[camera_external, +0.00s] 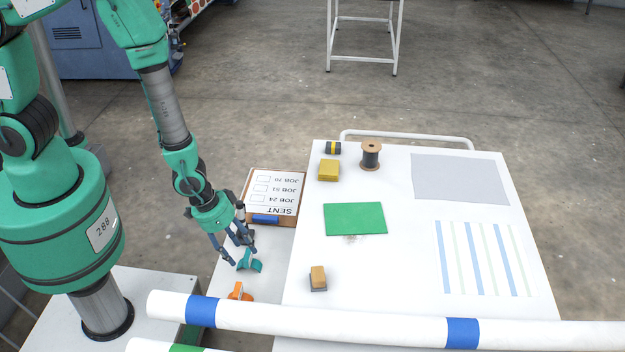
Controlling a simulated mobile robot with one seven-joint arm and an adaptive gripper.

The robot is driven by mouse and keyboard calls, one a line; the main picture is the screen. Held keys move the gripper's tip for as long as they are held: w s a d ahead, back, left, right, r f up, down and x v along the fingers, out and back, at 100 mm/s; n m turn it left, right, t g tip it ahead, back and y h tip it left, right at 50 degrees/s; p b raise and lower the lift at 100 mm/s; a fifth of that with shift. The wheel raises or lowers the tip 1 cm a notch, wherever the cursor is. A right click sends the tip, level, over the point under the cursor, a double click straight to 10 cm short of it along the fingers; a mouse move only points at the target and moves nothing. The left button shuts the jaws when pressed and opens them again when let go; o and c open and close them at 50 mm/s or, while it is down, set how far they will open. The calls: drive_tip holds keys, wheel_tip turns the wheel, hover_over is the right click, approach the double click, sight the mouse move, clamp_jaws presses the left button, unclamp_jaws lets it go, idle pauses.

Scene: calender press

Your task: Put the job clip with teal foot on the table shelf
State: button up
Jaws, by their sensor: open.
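The job clip with the teal foot (251,263) is on the narrow white surface (230,277) left of the large white table (405,285). My gripper (243,253) points down just above and beside this clip, its fingers apart with nothing clearly held between them. Whether a finger touches the clip cannot be told from this angle. An orange clip (240,292) stands nearer the camera on the same surface. A dark clip-like piece (246,234) shows behind the fingers, partly hidden. Which surface is the table shelf is not clear.
A box with a SENT job list (272,190) lies beyond my gripper. The table holds a green pad (355,218), a yellow block (329,170), a spool (371,156) and a wood-topped block (318,278). A long white roll with blue bands (330,322) crosses the front.

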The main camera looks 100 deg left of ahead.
drive_tip(key=p+v, duration=0.2)
drive_tip(key=v, duration=0.6)
idle(0.4)
drive_tip(key=w+d+r+m+t+h, duration=0.1)
drive_tip(key=d+r+m, duration=0.15)
drive_tip(key=r, duration=1.15)
drive_tip(key=w+d+r+m, duration=0.1)
drive_tip(key=d+r, duration=0.2)
drive_tip(key=r, duration=1.1)
drive_tip(key=s+r+m+t, duration=0.1)
drive_tip(key=s+r+m, duration=0.1)
drive_tip(key=s+r, duration=1.6)
wheel_tip(320, 180, up, 4)
drive_tip(key=shift+d+r+m, duration=0.15)
drive_tip(key=shift+r+m, duration=0.05)
drive_tip(key=shift+m, duration=0.15)
